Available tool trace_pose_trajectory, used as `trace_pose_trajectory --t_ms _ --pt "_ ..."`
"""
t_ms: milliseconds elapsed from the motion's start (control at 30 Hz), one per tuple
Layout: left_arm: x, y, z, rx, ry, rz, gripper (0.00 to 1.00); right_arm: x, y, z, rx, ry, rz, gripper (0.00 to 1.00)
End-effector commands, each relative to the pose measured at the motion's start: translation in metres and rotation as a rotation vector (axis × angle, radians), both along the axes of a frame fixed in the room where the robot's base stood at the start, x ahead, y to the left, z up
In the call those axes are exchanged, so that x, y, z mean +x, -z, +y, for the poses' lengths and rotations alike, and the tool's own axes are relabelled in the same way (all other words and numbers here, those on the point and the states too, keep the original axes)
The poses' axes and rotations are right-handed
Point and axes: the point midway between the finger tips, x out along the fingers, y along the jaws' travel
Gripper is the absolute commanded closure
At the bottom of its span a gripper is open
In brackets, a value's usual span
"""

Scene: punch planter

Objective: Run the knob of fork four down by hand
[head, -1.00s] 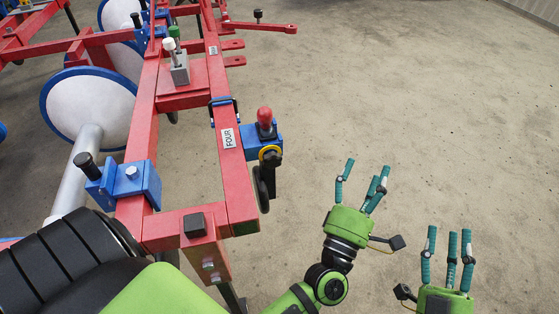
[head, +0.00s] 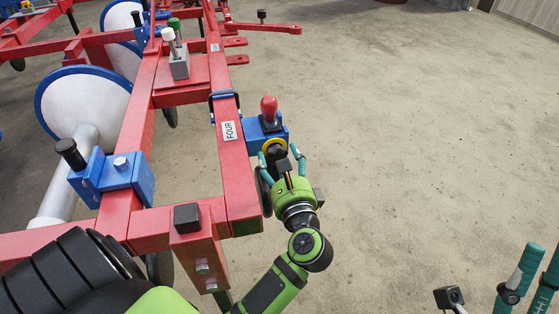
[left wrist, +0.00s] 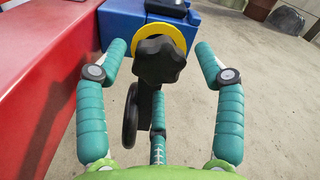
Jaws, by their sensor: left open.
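The fork marked FOUR has a blue block (head: 254,134) on the red beam (head: 232,165). A black lobed knob (left wrist: 160,62) faces the left wrist camera, in front of a yellow ring (left wrist: 178,32); the ring also shows in the head view (head: 274,143). My left gripper (head: 280,152) is open at the knob. In the left wrist view two teal fingers stand on either side of the knob with visible gaps, and a third is below it. My right gripper (head: 525,275) is at the bottom right, partly cut off, its visible fingers apart and empty.
A red-topped handle (head: 269,108) stands on the blue block, just above the knob. A black wheel (left wrist: 131,115) hangs beside the fork, below the knob. The red beam is close on the left. Open concrete floor (head: 420,130) lies to the right.

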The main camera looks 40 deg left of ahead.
Motion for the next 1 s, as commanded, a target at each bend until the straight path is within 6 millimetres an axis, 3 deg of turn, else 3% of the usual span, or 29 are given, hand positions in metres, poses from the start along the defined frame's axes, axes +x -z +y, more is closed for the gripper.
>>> trace_pose_trajectory --t_ms 333,367,400,500,1000 --pt "0.0048 -0.0002 0.0051 0.000 0.001 0.000 0.31 -0.0001 0.0002 -0.0008 0.003 0.002 -0.003 0.54" --pt "0.0048 -0.0002 0.0051 0.000 0.001 0.000 0.35 -0.0001 0.0002 -0.0008 0.003 0.002 -0.003 0.54" --pt "0.0047 -0.0002 0.0052 0.001 0.001 0.001 0.51 -0.0001 0.0002 -0.0008 0.003 0.002 -0.003 0.54" --pt "0.0049 0.0000 0.0049 0.001 0.001 0.001 0.86 0.0000 0.0003 -0.0008 0.003 0.002 -0.003 0.54" --pt "0.0050 0.0004 0.0036 0.057 0.007 0.075 0.87 0.0054 -0.0054 0.0037 -0.018 0.004 0.030 0.54"
